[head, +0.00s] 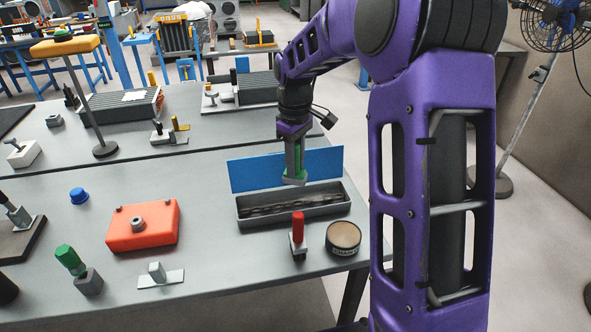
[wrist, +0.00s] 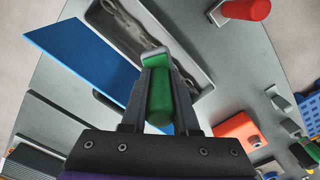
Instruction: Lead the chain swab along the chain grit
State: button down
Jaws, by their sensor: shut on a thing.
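My gripper (head: 294,172) is shut on a green-handled tool, which I take to be the chain swab (wrist: 160,98). Its handle sits between the fingers and its pale head (wrist: 154,58) points away from the wrist. The gripper hangs above the back side of a long dark grey tray (head: 292,218). A dark, streaky strip, apparently the chain with its grit (head: 272,204), lies along the tray floor; it also shows in the wrist view (wrist: 130,24). I cannot tell whether the swab touches the tray or chain. The fingers hide part of the tool.
A blue panel (head: 250,172) stands behind the tray. A red-handled tool (head: 298,228) and a round tin (head: 343,237) stand in front. An orange-red box (head: 145,227) and a green-handled tool in a block (head: 70,260) are left. The bench is bare between box and tray.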

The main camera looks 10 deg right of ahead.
aim_at(294, 181)
jog(key=n, duration=0.2)
jog(key=f+n, duration=0.1)
jog(key=n, duration=0.2)
jog(key=shift+w+f+n+b, duration=0.3)
jog(key=shift+w+f+b, duration=0.05)
jog(key=shift+r+p, duration=0.2)
jog(key=shift+p, duration=0.2)
notch_tip(294, 181, down, 5)
jog(key=b, duration=0.3)
jog(key=d+p, duration=0.1)
jog(key=d, duration=0.3)
jog(key=d+p, duration=0.1)
jog(key=d, duration=0.3)
jog(key=d+p, duration=0.2)
jog(key=d, duration=0.2)
jog(key=shift+d+r, duration=0.1)
jog(key=shift+r, duration=0.3)
jog(key=shift+d, duration=0.65)
jog(key=shift+f, duration=0.85)
jog(key=shift+f, duration=0.25)
